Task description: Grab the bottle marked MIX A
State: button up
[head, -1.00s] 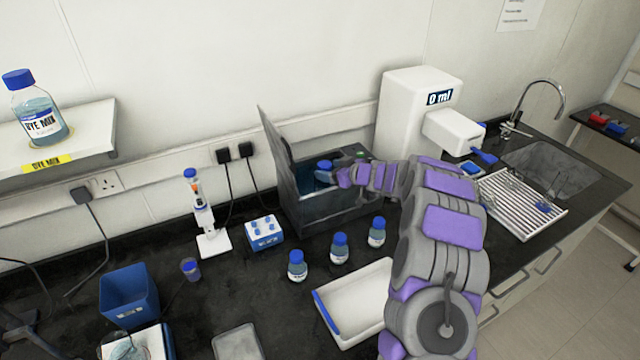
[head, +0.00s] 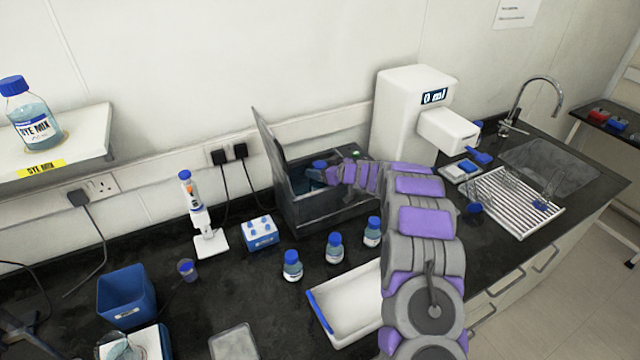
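A blue-capped bottle (head: 317,169) is inside the open dark water bath (head: 297,218); its label cannot be read. My gripper (head: 331,173) reaches into the bath from the right, right beside this bottle. Its fingers are too small and overlapped to show whether they are open or touch the bottle. Three more blue-capped bottles stand upright on the bench in front of the bath: a left one (head: 292,266), a middle one (head: 335,248) and a right one (head: 372,232). Their labels are too small to read, so I cannot tell which is MIX A.
A white dispenser (head: 400,115) reading "0 ml" stands behind my arm. A white tray (head: 345,305) lies in front of the bottles. A blue tube rack (head: 261,236) and a pipette stand (head: 211,242) are to the left. A DYE MIX bottle (head: 33,125) is on the shelf.

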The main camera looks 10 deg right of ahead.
jog(key=shift+d, duration=0.2)
jog(key=shift+c, duration=1.4)
jog(key=shift+a, duration=0.7)
jog(key=c, duration=0.5)
jog(key=shift+a, duration=0.15)
jog(key=shift+c, duration=1.3)
jog(key=shift+d, duration=0.3)
grip_shut()
jog(key=shift+d, duration=0.35)
